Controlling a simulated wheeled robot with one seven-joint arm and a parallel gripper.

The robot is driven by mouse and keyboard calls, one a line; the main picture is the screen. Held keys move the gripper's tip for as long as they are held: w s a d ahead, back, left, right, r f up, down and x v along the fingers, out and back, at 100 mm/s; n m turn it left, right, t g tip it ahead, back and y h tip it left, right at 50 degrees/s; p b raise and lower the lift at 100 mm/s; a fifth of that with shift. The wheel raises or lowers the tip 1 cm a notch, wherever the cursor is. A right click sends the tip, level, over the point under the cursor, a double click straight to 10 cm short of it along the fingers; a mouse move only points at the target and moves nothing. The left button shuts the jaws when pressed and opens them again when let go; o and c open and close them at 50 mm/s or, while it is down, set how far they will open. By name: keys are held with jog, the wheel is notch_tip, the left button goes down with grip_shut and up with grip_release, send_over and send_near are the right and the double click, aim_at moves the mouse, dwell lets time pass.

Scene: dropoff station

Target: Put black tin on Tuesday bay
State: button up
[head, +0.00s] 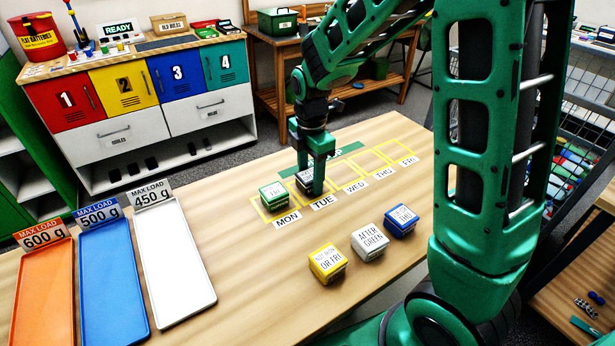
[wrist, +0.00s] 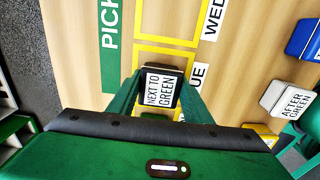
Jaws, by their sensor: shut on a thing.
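The black tin (wrist: 160,88), with a white "NEXT TO GREEN" label, sits between the two fingers of my gripper (wrist: 158,100) in the wrist view. My gripper is shut on it. In the head view my gripper (head: 314,180) points down at the Tuesday bay, behind the TUE label (head: 323,202), and mostly hides the tin. In the wrist view the tin lies within the yellow Tuesday outline, beside the TUE label (wrist: 198,78). I cannot tell whether it touches the table. The green tin (head: 273,194) stands in the Monday bay, just left of my gripper.
The yellow tin (head: 327,263), white "AFTER GREEN" tin (head: 370,243) and blue tin (head: 400,221) stand at the table's front. The WED, THU and FRI bays look empty. Orange (head: 42,300), blue (head: 113,285) and white (head: 174,262) trays lie at left.

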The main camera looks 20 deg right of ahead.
aim_at(310, 174)
jog(key=shift+f, duration=0.1)
jog(key=o, duration=1.1)
notch_tip(310, 174, up, 12)
jog(key=s+d+m, duration=0.5)
jog(key=s+m, duration=0.4)
jog(key=s+d+f+m, duration=0.1)
jog(key=s+d+m, duration=0.5)
jog(key=s+m, duration=0.2)
jog(key=s+d+f+m, duration=0.1)
jog(key=s+d+m, duration=0.5)
jog(key=s+m, duration=0.3)
jog(key=shift+s+f+m, duration=0.2)
jog(key=shift+s+m, duration=0.1)
jog(key=shift+s, duration=0.4)
